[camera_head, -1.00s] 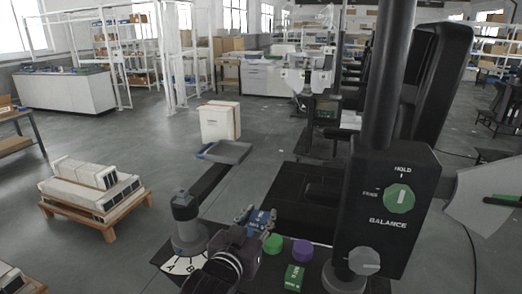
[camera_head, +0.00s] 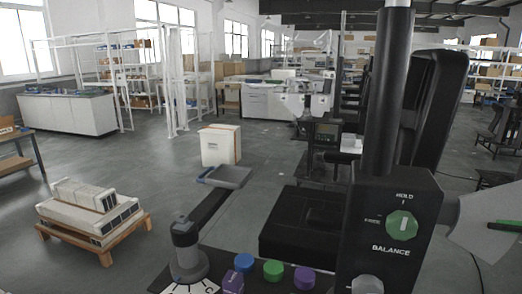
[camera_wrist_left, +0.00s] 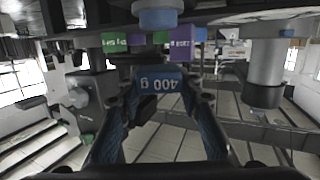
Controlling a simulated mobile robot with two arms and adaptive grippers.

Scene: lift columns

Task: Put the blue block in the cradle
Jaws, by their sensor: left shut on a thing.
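The blue block (camera_wrist_left: 160,78), marked 400 g upside down, is between the fingers of my left gripper (camera_wrist_left: 161,88) in the left wrist view, which is shut on it. Neither the gripper nor this block shows in the head view. No part is labelled as the cradle; a shallow grey-blue tray (camera_head: 225,177) at the far end of a dark beam may be it, and it looks empty. My right gripper is in neither view.
A blue disc (camera_head: 244,262), a green disc (camera_head: 273,270), a purple disc (camera_head: 304,278) and a purple block (camera_head: 232,283) stand on the dark bench. A black column housing (camera_head: 392,235) with a green HOLD/BALANCE knob rises at right. A white box (camera_head: 220,145) stands behind the tray.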

